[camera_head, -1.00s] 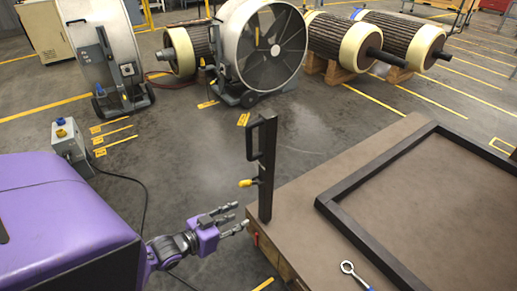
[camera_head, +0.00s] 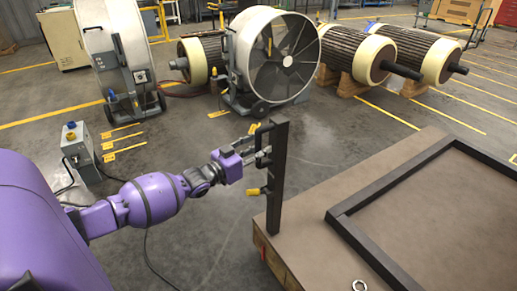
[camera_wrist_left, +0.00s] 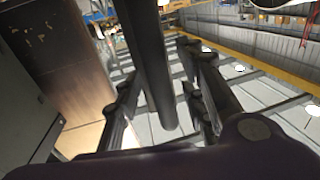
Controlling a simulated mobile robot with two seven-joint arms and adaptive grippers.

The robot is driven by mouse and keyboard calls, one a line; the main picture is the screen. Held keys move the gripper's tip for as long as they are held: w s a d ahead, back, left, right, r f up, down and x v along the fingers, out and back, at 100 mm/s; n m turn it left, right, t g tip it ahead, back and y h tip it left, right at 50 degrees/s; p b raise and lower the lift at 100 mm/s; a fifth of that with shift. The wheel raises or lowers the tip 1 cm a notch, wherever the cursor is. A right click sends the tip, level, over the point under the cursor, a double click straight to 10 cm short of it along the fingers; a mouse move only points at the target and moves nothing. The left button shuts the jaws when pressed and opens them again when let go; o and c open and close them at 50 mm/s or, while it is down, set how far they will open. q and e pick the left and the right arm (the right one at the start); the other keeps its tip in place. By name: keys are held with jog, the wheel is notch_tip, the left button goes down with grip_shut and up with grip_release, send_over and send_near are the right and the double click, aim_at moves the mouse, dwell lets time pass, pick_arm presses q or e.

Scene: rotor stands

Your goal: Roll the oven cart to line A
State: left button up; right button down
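The cart (camera_head: 300,262) is at the lower right, with a flat brown top and a black rectangular frame (camera_head: 372,240) on it. A black upright post (camera_head: 276,185) stands at its near-left corner, with a black grab handle (camera_head: 258,136) and a yellow-knobbed lever (camera_head: 254,191) on its left side. My left gripper (camera_head: 264,156) is at the grab handle, beside the post. In the left wrist view a dark bar (camera_wrist_left: 150,65) runs between the spread fingers (camera_wrist_left: 160,95), with gaps visible on both sides. My right gripper is out of view.
A large drum fan (camera_head: 268,55) and another round unit (camera_head: 112,50) stand on wheels at the back. Ribbed rotors (camera_head: 352,55) rest on wooden stands behind. A grey box (camera_head: 80,152) with a cable stands left. Yellow lines mark the floor; the middle floor is clear.

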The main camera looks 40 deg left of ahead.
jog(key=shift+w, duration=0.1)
pick_arm(q)
grip_shut()
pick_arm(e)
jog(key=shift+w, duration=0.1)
pick_arm(q)
jog(key=shift+d, duration=0.1)
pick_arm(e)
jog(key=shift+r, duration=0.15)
